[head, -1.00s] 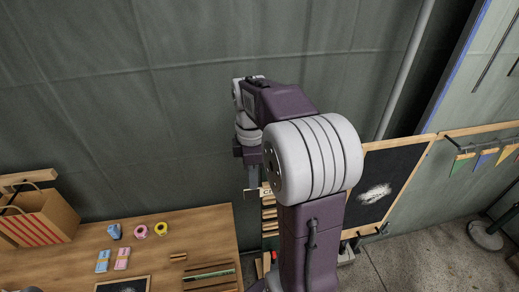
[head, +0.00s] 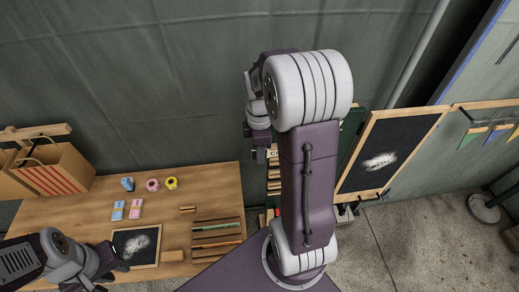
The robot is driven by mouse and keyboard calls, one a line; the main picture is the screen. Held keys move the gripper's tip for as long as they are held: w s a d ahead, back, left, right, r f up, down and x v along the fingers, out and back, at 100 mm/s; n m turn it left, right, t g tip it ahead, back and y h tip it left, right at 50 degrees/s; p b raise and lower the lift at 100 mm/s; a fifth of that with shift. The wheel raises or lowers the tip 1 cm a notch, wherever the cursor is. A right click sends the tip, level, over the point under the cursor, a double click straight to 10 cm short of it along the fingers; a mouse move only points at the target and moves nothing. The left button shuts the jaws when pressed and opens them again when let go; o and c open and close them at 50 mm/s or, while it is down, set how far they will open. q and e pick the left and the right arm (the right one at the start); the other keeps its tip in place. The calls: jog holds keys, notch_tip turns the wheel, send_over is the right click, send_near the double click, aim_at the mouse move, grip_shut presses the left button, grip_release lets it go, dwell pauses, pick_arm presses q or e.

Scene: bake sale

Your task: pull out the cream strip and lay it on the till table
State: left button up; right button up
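A small cream-white strip with dark lettering (head: 271,153) shows at the top of a narrow wooden rack (head: 273,185), right of the table. Most of it is hidden by my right arm. My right gripper (head: 261,156) hangs from the raised arm at the strip's left end. Its fingers are small and dark, so I cannot tell whether they touch or hold the strip. The wooden table (head: 80,215) fills the lower left. My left gripper (head: 114,276) is over its front edge, with its fingers apart and nothing seen between them.
A chalkboard (head: 385,150) stands right of my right arm. Bare wood lies in the table's middle.

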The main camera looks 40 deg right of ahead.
jog(key=shift+a, duration=0.2)
grip_shut()
jog(key=shift+w+a, duration=0.5)
jog(key=shift+a, duration=0.35)
jog(key=w+a+p, duration=0.3)
jog(key=w+a, duration=0.4)
jog(key=a, duration=0.6)
jog(key=shift+w+a+p, duration=0.2)
jog(key=shift+p, duration=0.2)
